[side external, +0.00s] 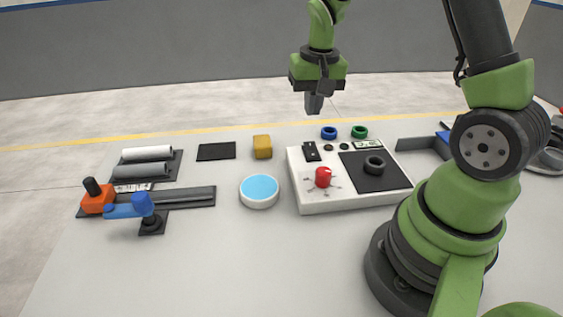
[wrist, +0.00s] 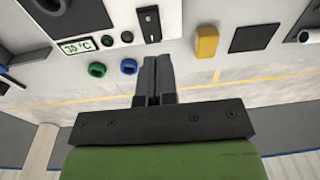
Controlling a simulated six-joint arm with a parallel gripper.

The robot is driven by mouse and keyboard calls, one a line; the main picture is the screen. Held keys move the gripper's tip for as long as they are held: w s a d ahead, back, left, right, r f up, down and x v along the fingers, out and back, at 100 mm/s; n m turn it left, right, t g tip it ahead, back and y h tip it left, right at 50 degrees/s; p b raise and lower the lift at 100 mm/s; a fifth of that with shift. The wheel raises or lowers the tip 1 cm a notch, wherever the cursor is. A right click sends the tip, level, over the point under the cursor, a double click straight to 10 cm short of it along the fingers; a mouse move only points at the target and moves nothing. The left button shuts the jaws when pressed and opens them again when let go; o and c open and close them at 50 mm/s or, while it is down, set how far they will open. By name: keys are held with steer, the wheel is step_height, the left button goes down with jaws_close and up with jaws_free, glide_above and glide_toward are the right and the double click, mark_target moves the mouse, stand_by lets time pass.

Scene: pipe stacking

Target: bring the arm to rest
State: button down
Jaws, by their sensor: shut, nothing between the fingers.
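My gripper (side external: 314,104) hangs above the far edge of the table in the side external view, pointing down. Its fingers are together and hold nothing. In the wrist view the gripper (wrist: 154,66) also shows with its two dark fingers side by side. The gripper is above and apart from the things on the table. A white control box (side external: 355,205) with a red knob (side external: 323,177) and a black pad with a dark ring (side external: 374,165) stands below it.
A blue ring (side external: 328,132) and a green ring (side external: 360,131) lie behind the box. A yellow block (side external: 262,146), a round blue-topped dish (side external: 259,190), a rack with pipes (side external: 147,153) and an orange-and-blue clamp (side external: 98,199) stand to the left. The front of the table is clear.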

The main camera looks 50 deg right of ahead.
steer(key=s+a+r+n+t, duration=0.25)
steer(key=s+a+r, duration=0.25)
steer(key=a+r, duration=0.45)
steer(key=s+a+r+n+t+y, duration=0.2)
steer(key=s+a+r+t, duration=0.2)
steer(key=s, duration=0.5)
steer(key=shift+s+r, duration=0.25)
steer(key=shift+r, duration=0.7)
steer(key=c, duration=1.8)
jaws_free()
steer(key=shift+d, duration=0.1)
steer(key=shift+c, duration=0.2)
